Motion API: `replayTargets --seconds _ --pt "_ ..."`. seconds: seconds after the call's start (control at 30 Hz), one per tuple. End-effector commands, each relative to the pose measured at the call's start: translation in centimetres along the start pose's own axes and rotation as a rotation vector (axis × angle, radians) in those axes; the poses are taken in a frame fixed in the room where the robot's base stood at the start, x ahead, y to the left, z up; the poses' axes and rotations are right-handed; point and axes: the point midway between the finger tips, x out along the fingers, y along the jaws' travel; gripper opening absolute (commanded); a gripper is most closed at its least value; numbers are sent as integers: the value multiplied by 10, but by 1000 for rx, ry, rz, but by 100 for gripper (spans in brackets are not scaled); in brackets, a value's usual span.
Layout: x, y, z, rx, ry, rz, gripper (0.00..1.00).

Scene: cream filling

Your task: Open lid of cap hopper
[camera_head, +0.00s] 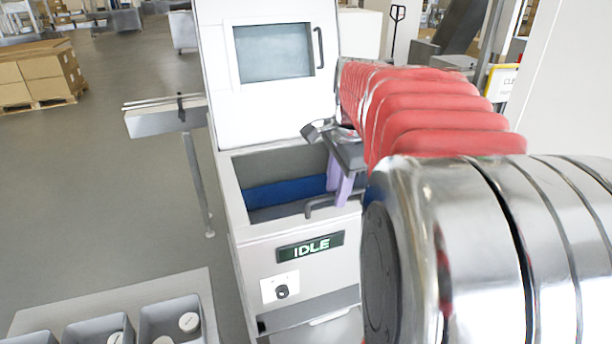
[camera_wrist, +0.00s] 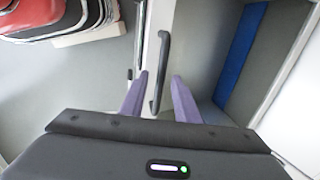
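The cap hopper (camera_head: 236,208) is a white box with an open top. Grey walls and a blue strip (camera_head: 285,194) show inside. A white panel with a window (camera_head: 216,95) stands upright behind the opening and has a dark handle (camera_head: 320,47). Another dark handle (camera_head: 322,205) is at the front rim; it also shows in the wrist view (camera_wrist: 164,60). My gripper (camera_head: 337,190) is over the right part of the opening, purple fingers pointing down. In the wrist view its fingers (camera_wrist: 159,76) are apart, with the front handle between them in the picture. I cannot tell whether they touch it.
An IDLE display (camera_head: 310,247) and a knob (camera_head: 281,291) are on the hopper front. Grey bins (camera_head: 172,320) with white round items stand at the lower left. A metal rail on a post (camera_head: 165,118) stands left of the hopper.

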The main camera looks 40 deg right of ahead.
Motion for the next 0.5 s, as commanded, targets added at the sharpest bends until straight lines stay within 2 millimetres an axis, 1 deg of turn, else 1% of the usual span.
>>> replayTargets --seconds 0.17,0.5 --pt "0 0 0 0 0 0 29" --pt "0 0 0 1 0 1 6"
